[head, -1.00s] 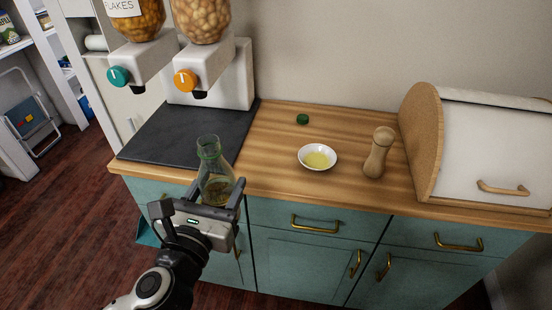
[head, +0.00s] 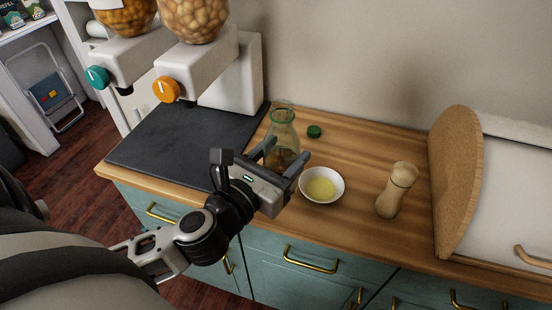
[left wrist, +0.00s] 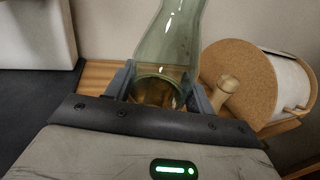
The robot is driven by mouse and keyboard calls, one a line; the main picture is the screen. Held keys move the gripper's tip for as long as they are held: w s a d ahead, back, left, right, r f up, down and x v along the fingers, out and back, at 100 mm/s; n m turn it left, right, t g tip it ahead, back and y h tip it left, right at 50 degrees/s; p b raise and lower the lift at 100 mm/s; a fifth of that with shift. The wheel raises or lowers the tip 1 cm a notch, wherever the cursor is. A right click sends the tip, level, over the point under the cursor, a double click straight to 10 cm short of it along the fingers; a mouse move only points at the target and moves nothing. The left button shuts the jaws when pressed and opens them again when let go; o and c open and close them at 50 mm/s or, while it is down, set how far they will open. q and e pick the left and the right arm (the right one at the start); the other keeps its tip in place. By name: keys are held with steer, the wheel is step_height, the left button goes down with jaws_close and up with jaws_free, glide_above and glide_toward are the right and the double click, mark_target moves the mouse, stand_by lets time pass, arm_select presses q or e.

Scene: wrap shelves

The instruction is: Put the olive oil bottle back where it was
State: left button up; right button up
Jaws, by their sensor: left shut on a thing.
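The olive oil bottle (head: 283,130) is clear green glass with dark oil low inside and no cap on its neck. My left gripper (head: 281,164) is shut on its lower body and holds it upright. The bottle is over the wooden counter, left of a small white bowl of yellow oil (head: 323,186). Whether its base touches the counter is hidden by the gripper. The left wrist view shows the bottle (left wrist: 168,50) between both fingers. A green cap (head: 314,131) lies on the counter to the right of the bottle. My right gripper is not in view.
A wooden mill (head: 396,190) and a bread box (head: 459,180) stand to the right. A dark slate mat (head: 180,145) and the cereal dispensers (head: 205,70) are to the left. Bare wood lies between bowl and mill.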

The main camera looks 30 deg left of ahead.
mark_target(265, 139)
arm_select(q)
steer(key=r+m+h, duration=0.1)
steer(key=s+a+r+h, duration=0.1)
steer(key=a+r+m+h, duration=0.1)
steer(key=shift+s+r+m+g+h, duration=0.1)
steer(key=shift+s+m+g+h, duration=0.2)
steer(key=shift+s+h, duration=0.1)
steer(key=shift+s+r+m+g+h, duration=0.25)
steer(key=shift+m+h, duration=0.2)
steer(key=shift+h, duration=0.25)
steer(key=shift+s+r+m+g+h, duration=0.15)
steer(key=shift+r+m+g+h, duration=0.25)
steer(key=shift+h, duration=0.3)
steer(key=shift+s+a+r+m+h, duration=0.1)
steer(key=shift+s+m+h, duration=0.1)
steer(key=shift+m+h, duration=0.25)
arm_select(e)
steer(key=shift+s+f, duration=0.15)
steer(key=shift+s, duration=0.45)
arm_select(q)
steer(key=shift+s+g+h, duration=0.1)
steer(key=shift+g+h, duration=0.15)
steer(key=shift+g, duration=0.1)
